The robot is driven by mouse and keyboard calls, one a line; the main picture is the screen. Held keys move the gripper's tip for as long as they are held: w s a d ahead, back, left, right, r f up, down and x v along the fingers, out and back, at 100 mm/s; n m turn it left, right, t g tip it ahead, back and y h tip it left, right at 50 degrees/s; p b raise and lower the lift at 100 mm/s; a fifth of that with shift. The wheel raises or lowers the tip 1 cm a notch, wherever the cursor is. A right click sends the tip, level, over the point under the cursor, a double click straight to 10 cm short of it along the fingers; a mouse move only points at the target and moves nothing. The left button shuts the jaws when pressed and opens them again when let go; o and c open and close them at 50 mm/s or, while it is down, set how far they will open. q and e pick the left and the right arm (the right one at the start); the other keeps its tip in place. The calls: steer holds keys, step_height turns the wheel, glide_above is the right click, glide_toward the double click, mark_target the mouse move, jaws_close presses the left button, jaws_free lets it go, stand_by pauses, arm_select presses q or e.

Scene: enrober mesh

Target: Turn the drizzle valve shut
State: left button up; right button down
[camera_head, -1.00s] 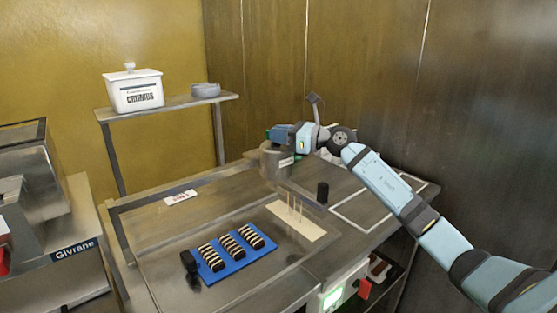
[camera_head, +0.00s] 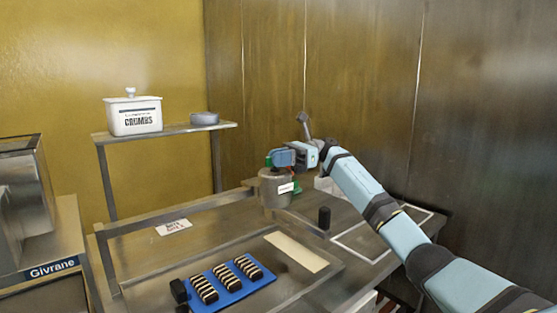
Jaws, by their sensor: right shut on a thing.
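A grey metal pot (camera_head: 276,190) with a white label stands at the back of the steel table. My right gripper (camera_head: 270,160) is at the pot's top rim, reaching in from the right. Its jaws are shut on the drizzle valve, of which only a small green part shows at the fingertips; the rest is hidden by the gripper. The pale strip (camera_head: 297,252) lies in front of the pot, and no thin strands show above it. My left gripper is not in view.
A blue tray (camera_head: 231,297) with several striped dark bars lies at the front. A black upright block (camera_head: 324,217) stands right of the pot. A shelf (camera_head: 180,131) at the back holds a white crumbs box (camera_head: 134,117) and a grey bowl (camera_head: 204,118).

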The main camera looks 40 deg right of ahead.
steer(key=shift+w+n+g, duration=0.1)
steer(key=shift+n+g, duration=0.8)
steer(key=shift+g, duration=0.8)
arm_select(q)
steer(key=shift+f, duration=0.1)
arm_select(e)
steer(key=c, duration=1.2)
jaws_free()
steer(key=shift+o, duration=0.2)
